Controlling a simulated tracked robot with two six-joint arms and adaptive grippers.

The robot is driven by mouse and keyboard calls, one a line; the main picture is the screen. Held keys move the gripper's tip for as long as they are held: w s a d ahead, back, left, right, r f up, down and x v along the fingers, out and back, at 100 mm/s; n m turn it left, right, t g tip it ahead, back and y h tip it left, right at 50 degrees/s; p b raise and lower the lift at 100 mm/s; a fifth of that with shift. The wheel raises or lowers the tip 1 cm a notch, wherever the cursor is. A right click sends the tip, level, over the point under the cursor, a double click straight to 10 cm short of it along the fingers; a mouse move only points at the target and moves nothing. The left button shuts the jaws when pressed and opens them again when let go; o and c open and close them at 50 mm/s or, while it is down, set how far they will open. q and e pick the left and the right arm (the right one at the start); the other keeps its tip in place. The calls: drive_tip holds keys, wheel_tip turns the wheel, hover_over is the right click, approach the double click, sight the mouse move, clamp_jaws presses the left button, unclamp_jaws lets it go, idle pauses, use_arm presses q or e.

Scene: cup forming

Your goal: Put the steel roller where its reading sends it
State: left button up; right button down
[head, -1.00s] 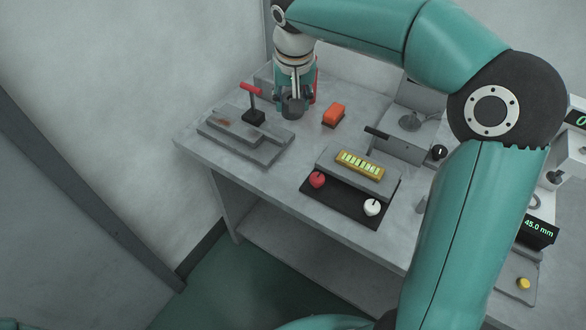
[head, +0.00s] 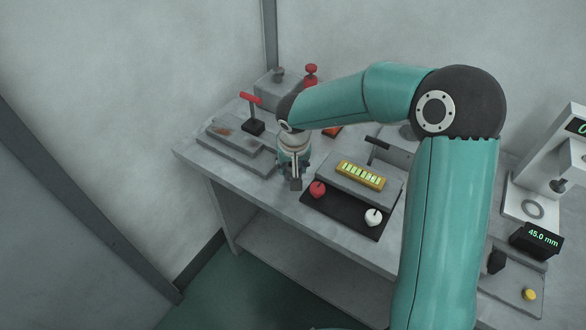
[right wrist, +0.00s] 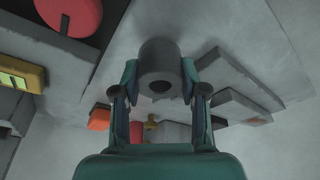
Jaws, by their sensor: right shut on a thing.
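The steel roller (head: 296,184) is a short dark grey cylinder with a hole in its end. My right gripper (head: 293,170) is shut on it and holds it near the table's front edge, just left of the black panel with knobs. In the right wrist view the roller (right wrist: 160,62) sits between the two fingers of the gripper (right wrist: 160,92), its holed end facing the camera. A black display (head: 537,239) at the right reads 45.0 mm. My left gripper is not in view.
A stepped grey block (head: 235,143) with a red-handled lever (head: 251,98) stands at the left. A gold bar with green windows (head: 361,175) lies behind a red knob (head: 317,189) and a white knob (head: 373,217). My arm partly hides an orange block (head: 331,131).

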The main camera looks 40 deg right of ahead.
drive_tip(key=shift+f, duration=0.7)
drive_tip(key=c, duration=0.6)
unclamp_jaws()
drive_tip(key=shift+r, duration=0.1)
drive_tip(key=v, duration=1.1)
drive_tip(key=shift+s+a+r, duration=0.15)
drive_tip(key=shift+r, duration=0.25)
